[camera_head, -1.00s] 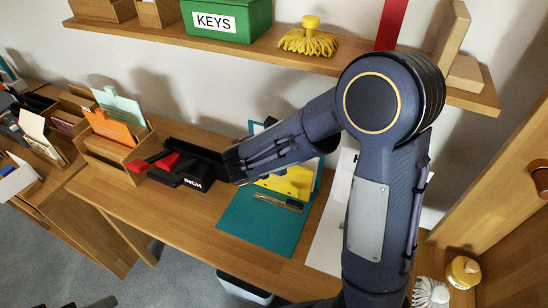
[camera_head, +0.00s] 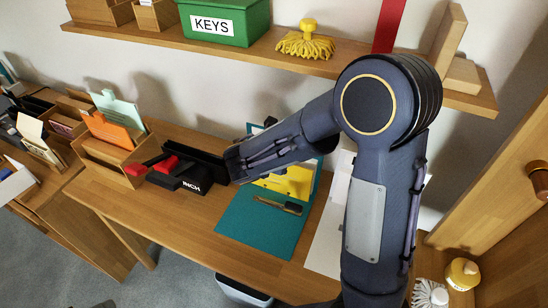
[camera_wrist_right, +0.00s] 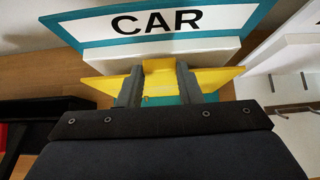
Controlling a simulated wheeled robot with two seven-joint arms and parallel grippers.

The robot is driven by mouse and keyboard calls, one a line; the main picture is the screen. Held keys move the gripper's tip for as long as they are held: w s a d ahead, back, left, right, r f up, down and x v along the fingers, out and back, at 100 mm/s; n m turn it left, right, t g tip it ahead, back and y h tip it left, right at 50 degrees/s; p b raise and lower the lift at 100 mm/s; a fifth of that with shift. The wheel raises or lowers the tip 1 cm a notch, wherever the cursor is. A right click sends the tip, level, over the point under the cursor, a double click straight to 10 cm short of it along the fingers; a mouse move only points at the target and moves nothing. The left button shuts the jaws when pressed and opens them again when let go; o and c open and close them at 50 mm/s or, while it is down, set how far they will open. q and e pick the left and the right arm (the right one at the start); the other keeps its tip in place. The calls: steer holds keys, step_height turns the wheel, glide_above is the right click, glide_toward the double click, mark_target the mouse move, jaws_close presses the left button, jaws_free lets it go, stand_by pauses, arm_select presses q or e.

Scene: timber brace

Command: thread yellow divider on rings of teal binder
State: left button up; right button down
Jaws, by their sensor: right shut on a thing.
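The teal binder (camera_head: 260,228) lies open on the desk, with a flat teal cover toward the front and a dark metal ring piece (camera_head: 280,204) near its middle. In the right wrist view, a teal-edged panel lettered CAR (camera_wrist_right: 170,21) stands beyond a white stack (camera_wrist_right: 165,54). The yellow divider (camera_head: 295,182) is partly hidden behind my right arm in the head view. In the wrist view my right gripper (camera_wrist_right: 158,88) is shut on the yellow divider (camera_wrist_right: 216,77). I cannot see whether rings pass through its holes. My left gripper is not in view.
A black and red punch (camera_head: 180,178) stands left of the binder, beside a wooden sorter (camera_head: 112,153). White paper (camera_head: 328,240) lies to its right.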

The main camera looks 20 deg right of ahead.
steer(key=shift+w+d, duration=0.6)
steer(key=shift+d, duration=0.05)
stand_by(0.3)
steer(key=shift+g+y+p, duration=0.3)
steer(key=shift+p, duration=0.8)
stand_by(0.4)
steer(key=shift+d, duration=0.15)
stand_by(0.7)
steer(key=shift+c, duration=2.3)
jaws_free()
steer(key=shift+w, duration=0.1)
step_height(320, 180, up, 8)
steer(key=p, duration=0.7)
